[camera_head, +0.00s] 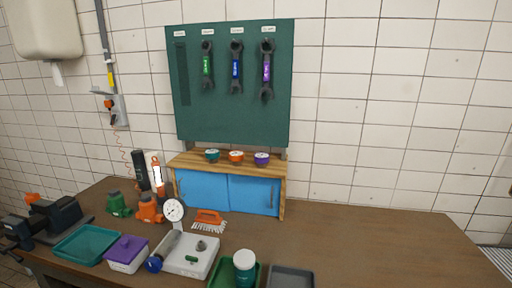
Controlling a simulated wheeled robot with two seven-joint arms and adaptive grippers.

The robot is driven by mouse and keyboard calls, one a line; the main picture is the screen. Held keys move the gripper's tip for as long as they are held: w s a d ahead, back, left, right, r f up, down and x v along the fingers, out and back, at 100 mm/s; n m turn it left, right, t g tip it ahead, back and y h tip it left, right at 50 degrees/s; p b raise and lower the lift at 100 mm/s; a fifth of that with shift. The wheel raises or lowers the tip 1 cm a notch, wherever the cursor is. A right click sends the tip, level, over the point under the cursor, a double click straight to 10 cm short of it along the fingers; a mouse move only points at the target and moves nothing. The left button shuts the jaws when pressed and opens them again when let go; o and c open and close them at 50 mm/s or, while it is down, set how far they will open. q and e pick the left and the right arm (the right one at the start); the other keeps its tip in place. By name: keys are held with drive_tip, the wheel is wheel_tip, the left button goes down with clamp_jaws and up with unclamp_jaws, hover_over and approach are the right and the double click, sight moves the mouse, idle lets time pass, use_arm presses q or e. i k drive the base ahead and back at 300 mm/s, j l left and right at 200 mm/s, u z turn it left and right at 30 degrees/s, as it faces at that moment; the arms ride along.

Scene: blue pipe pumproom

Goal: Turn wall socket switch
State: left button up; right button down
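The wall socket switch (117,109) is a small grey box on the tiled wall at the left. An orange-red part (109,104) shows on its left side; its exact switch position is too small to tell. A grey conduit (103,40) runs down the wall to it, and a thin orange coiled cord (123,146) hangs below it. Neither of my grippers is in view.
A wooden workbench (380,240) stands below, clear at its right. A dark vise (55,215), a teal tray (85,244), a purple-lidded box (126,252), bottle jacks and a lit lamp (158,172) crowd its left. A green wrench board (225,125) hangs above a blue cabinet (203,191).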

sight(114, 119)
drive_tip(key=i+j+u, duration=0.1)
drive_tip(key=j, duration=0.35)
drive_tip(key=i+j+u, duration=0.15)
drive_tip(key=j, duration=0.3)
drive_tip(key=i+j+u, duration=0.1)
drive_tip(key=i+j, duration=0.15)
drive_tip(key=j, duration=0.15)
drive_tip(key=i+j+u, duration=0.15)
drive_tip(key=j, duration=0.25)
drive_tip(key=i+j+u, duration=0.1)
drive_tip(key=i+j, duration=0.15)
drive_tip(key=j, duration=0.15)
